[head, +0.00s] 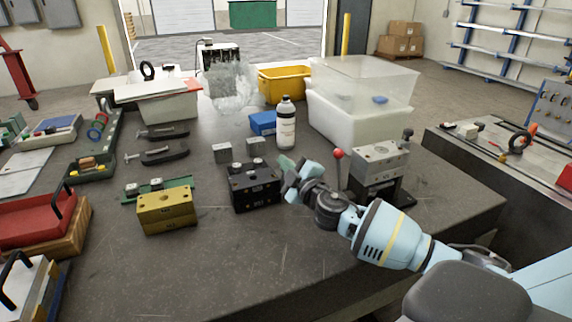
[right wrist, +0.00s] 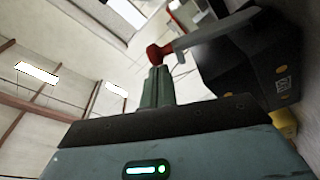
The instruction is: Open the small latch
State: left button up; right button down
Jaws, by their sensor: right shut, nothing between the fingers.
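The black mould base (head: 254,188) stands in the middle of the table, and its dark side also fills the upper right of the right wrist view (right wrist: 255,68). In that view a grey latch bar (right wrist: 218,31) with a red end (right wrist: 155,54) sticks out beside the block. My right gripper (head: 286,164) is at the block's right side, its green fingers (right wrist: 157,87) shut and empty. Their tips line up with the red end; I cannot tell whether they touch it. The latch is not clear in the head view. My left gripper is not in view.
A yellow mould block (head: 167,211) stands to the left. A grey fixture (head: 380,165) with a red-knobbed lever (head: 338,155) stands close to my right arm. A white bottle (head: 286,126) and blue box (head: 262,123) are behind. The front of the table is clear.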

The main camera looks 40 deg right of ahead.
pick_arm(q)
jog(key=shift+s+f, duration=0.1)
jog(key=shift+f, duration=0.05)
pick_arm(e)
jog(key=shift+d+f, duration=0.1)
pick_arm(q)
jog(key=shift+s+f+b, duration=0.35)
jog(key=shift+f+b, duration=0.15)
pick_arm(e)
jog(key=shift+s+d+m, duration=0.15)
jog(key=shift+d+m, duration=0.35)
jog(key=shift+m, duration=0.1)
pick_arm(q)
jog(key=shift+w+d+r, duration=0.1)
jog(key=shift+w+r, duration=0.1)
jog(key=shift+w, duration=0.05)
